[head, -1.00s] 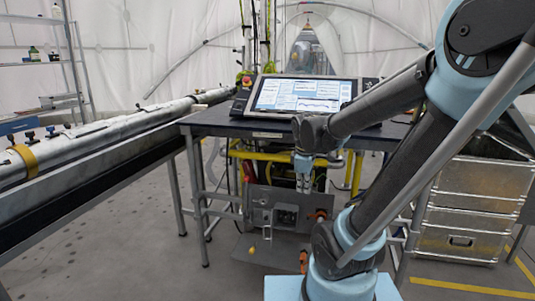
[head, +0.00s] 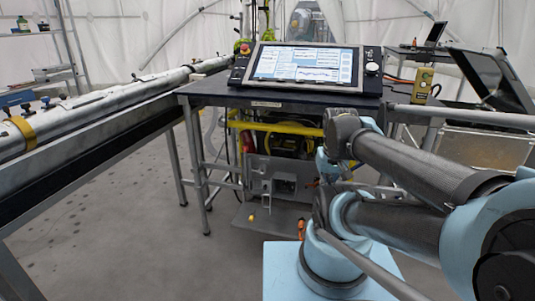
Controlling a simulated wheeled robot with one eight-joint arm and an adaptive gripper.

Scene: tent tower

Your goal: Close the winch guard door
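Under the dark table, a grey metal housing (head: 275,179) sits below a yellow tubular frame (head: 268,127). A grey flat panel (head: 275,216) with a small yellow knob juts out low from the housing's front, toward me. It looks like the winch guard door, folded down and open. My arm's base covers its right end. Dark machinery with yellow parts (head: 292,145), perhaps the winch, shows above the housing. My arm's wrist is in front of the housing's right side. My gripper's fingers are hidden behind my own arm, so I cannot see whether they touch anything.
The table (head: 215,92) carries a tilted screen console (head: 305,64) with a red stop button. A long pipe on a bench (head: 100,130) runs along the left. Cases and an open laptop-like lid (head: 492,80) stand at right. The floor at left centre is clear.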

